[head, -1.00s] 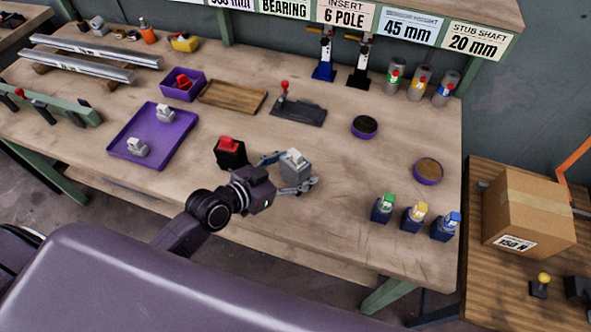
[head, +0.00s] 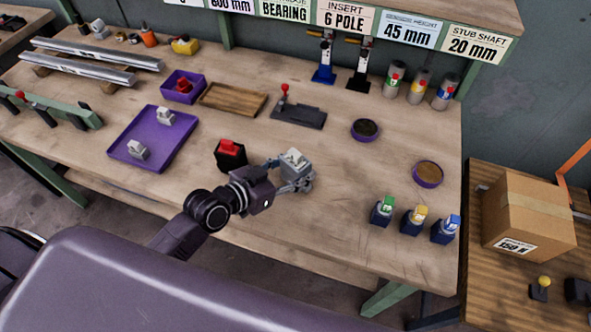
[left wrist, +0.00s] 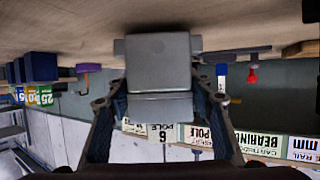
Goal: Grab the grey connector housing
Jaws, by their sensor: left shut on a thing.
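The grey connector housing (head: 296,165) is a blocky light grey piece near the front middle of the bench in the head view. My left gripper (head: 295,180) is shut on it, with a finger on each side. In the left wrist view, the housing (left wrist: 158,65) fills the middle between the two fingers of the gripper (left wrist: 158,105). Whether its base touches the bench top cannot be told. My right gripper is not in view.
A black block with a red top (head: 230,154) stands just left of my gripper. Green, yellow and blue-topped connectors (head: 415,218) stand to the right. A purple tray (head: 178,152) with two light grey pieces lies left.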

